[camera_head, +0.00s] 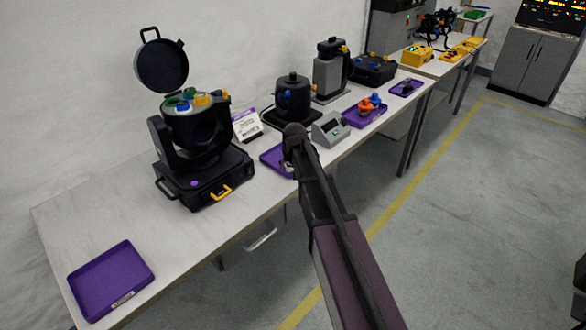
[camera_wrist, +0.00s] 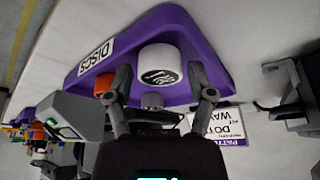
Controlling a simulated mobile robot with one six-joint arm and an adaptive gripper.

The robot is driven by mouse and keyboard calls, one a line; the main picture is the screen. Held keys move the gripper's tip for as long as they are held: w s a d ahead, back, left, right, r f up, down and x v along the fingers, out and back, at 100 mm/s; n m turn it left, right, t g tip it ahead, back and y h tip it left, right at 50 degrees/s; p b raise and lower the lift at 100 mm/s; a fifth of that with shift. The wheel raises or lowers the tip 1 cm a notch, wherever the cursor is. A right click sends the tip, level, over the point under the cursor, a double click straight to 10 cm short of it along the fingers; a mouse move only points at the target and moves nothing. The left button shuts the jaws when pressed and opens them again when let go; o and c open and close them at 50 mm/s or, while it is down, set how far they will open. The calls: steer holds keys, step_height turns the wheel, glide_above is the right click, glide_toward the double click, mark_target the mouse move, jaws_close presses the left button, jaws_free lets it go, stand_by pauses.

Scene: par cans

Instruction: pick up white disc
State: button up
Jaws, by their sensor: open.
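The white disc (camera_wrist: 160,65) shows in the wrist view as a short white cylinder with dark markings on its side, in a purple tray (camera_wrist: 190,22) labelled DISCS. My gripper (camera_wrist: 161,76) is open, with one finger on each side of the disc's near part. I cannot tell whether the fingers touch it. A grey disc (camera_wrist: 152,101) and an orange disc (camera_wrist: 104,84) are also in the tray, closer to my gripper. In the head view my arm hides most of this purple tray (camera_head: 270,157), and the white disc cannot be made out there.
A black moving-head light (camera_head: 205,150) stands left of the tray in the head view, and a grey device (camera_head: 330,130) stands close on its right. A sign (camera_head: 246,125) stands behind. An empty purple tray (camera_head: 110,278) lies at the table's near left end, with bare tabletop around it.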

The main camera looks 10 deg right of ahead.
mark_target(290, 165)
stand_by(0.3)
steer(key=c, duration=0.7)
steer(key=shift+r, duration=0.25)
step_height(290, 165, up, 3)
steer(key=p, duration=0.3)
steer(key=shift+s+r+p, duration=0.1)
steer(key=shift+r+p, duration=0.25)
steer(key=shift+p, duration=0.2)
steer(key=s, duration=1)
steer(key=s+r+p, duration=0.1)
steer(key=s, duration=0.4)
steer(key=shift+s+d, duration=0.1)
steer(key=shift+s, duration=0.3)
